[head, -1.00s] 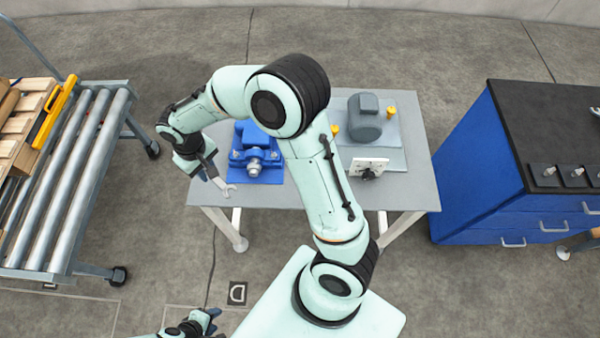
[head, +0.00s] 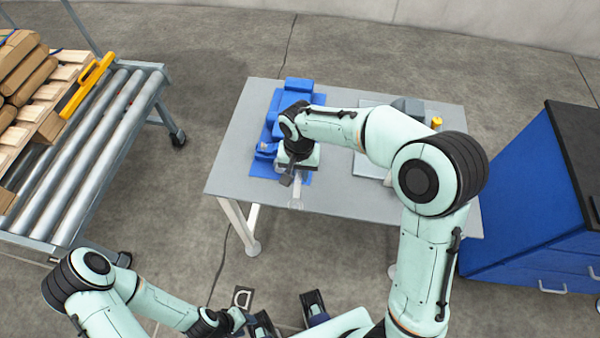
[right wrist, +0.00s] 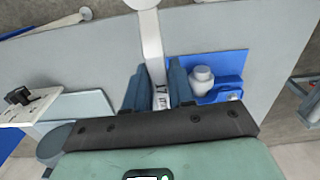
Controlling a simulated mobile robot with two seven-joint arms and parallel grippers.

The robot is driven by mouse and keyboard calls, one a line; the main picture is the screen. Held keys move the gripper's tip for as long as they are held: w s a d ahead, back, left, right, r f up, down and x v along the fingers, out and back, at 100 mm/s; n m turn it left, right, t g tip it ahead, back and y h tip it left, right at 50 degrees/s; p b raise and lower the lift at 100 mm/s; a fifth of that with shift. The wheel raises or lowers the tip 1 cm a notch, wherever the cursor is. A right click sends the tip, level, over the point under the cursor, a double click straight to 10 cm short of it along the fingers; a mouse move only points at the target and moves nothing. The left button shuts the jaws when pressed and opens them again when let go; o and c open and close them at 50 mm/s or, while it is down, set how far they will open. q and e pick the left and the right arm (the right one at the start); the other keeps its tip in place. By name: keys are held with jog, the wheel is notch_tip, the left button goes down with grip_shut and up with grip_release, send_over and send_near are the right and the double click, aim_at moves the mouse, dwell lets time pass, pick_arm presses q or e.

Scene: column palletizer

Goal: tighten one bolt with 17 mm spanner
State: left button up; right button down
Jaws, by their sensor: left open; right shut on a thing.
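My right gripper (head: 288,180) is shut on the metal spanner (head: 297,195) over the near part of the worktable. In the right wrist view the spanner (right wrist: 152,45) stands between the two dark fingers (right wrist: 158,88), its round end reaching the top edge. The blue machine (head: 266,152) on the blue plate is beside this gripper, partly hidden by my right arm. In the right wrist view its pale shaft end (right wrist: 202,78) is just right of the fingers. I cannot make out the bolt clearly. My left gripper (head: 289,315) is open and empty at the bottom, away from the table.
The grey worktable (head: 235,150) has bare room at its left end. A grey motor (head: 408,106) is partly behind my right arm, with a yellow item (head: 437,121) beside it. A roller conveyor (head: 110,135) stands left, a blue cabinet (head: 530,205) right.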

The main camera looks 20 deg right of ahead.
jog(key=f, duration=0.1)
jog(key=f+b, duration=0.1)
jog(key=f, duration=0.1)
jog(key=shift+s+d+f+n+b, duration=0.1)
jog(key=shift+s+d+n+b, duration=0.1)
jog(key=shift+d+n+b, duration=0.15)
pick_arm(q)
jog(key=shift+w+r+p, duration=0.3)
jog(key=shift+r+p, duration=0.35)
jog(key=shift+p, duration=0.3)
jog(key=shift+w+r+p, duration=0.25)
jog(key=shift+r+p, duration=0.4)
jog(key=shift+p, duration=0.25)
jog(key=shift+w+r+p, duration=0.3)
jog(key=shift+r+p, duration=0.35)
jog(key=shift+p, duration=0.3)
pick_arm(e)
jog(key=w+d+n, duration=0.1)
jog(key=d+n, duration=1.1)
pick_arm(q)
jog(key=shift+s+f+b, duration=0.45)
jog(key=shift+f+b, duration=0.25)
jog(key=shift+f, duration=0.15)
pick_arm(e)
jog(key=shift+d+f, duration=0.1)
jog(key=shift+f, duration=0.95)
